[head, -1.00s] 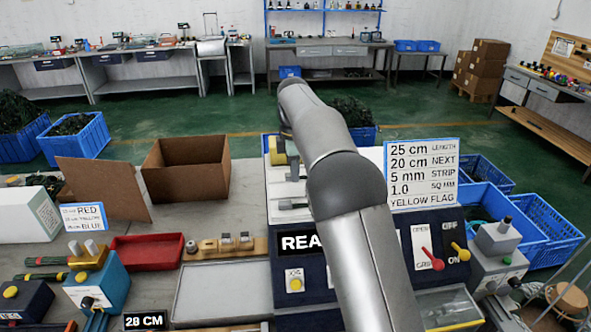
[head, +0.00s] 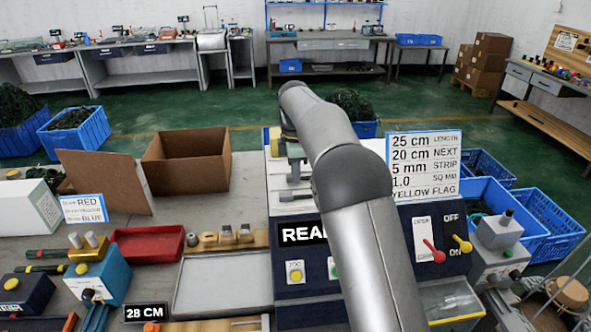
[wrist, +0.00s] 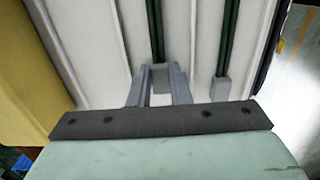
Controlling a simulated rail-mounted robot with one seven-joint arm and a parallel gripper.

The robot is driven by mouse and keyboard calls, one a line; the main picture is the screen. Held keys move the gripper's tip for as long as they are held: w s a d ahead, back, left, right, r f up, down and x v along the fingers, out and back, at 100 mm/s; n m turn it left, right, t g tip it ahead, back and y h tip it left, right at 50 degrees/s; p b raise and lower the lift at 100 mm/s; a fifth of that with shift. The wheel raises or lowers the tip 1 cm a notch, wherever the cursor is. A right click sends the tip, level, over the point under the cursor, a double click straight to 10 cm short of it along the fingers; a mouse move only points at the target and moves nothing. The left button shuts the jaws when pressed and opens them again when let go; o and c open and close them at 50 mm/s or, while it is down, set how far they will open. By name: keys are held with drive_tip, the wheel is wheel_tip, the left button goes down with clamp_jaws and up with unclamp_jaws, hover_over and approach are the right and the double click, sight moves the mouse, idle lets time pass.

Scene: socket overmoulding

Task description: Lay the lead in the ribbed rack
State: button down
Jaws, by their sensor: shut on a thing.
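In the wrist view my gripper (wrist: 159,72) is shut on a dark green lead (wrist: 156,28), which runs away from the fingers toward the top edge. Below it is the white ribbed rack (wrist: 105,45), with raised ribs running away from me. A second dark green lead (wrist: 231,38) with a grey end lies to the right, along a rib. I cannot tell whether the held lead touches the rack floor.
A yellow surface (wrist: 25,75) borders the rack on the left in the wrist view. In the head view a lettered sign (head: 425,165) stands right of my arm, above the control panel (head: 435,235). An empty grey tray (head: 222,284) and red bin (head: 147,243) lie to the left.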

drive_tip(key=c, duration=1.3)
unclamp_jaws()
drive_tip(key=shift+o, duration=0.2)
drive_tip(key=shift+r, duration=0.1)
wheel_tip(320, 180, up, 16)
drive_tip(key=r+p, duration=0.1)
drive_tip(key=p, duration=0.3)
drive_tip(key=s+d+m+b, duration=0.2)
drive_tip(key=s+d+m, duration=0.35)
drive_tip(key=d, duration=0.25)
drive_tip(key=s+d+f+m+b, duration=0.1)
drive_tip(key=s+d+f+m, duration=0.2)
drive_tip(key=s+f, duration=0.3)
drive_tip(key=s+d+f+m, duration=0.4)
drive_tip(key=s+f+m, duration=0.2)
drive_tip(key=s, duration=1)
drive_tip(key=s+d+f+m+t+b, duration=0.1)
drive_tip(key=s+d+f+m, duration=0.2)
drive_tip(key=s+f+m, duration=0.2)
drive_tip(key=s+f, duration=0.3)
drive_tip(key=s, duration=0.4)
drive_tip(key=shift+d+f+b, duration=0.15)
drive_tip(key=shift+d+b, duration=0.15)
drive_tip(key=shift+d, duration=0.1)
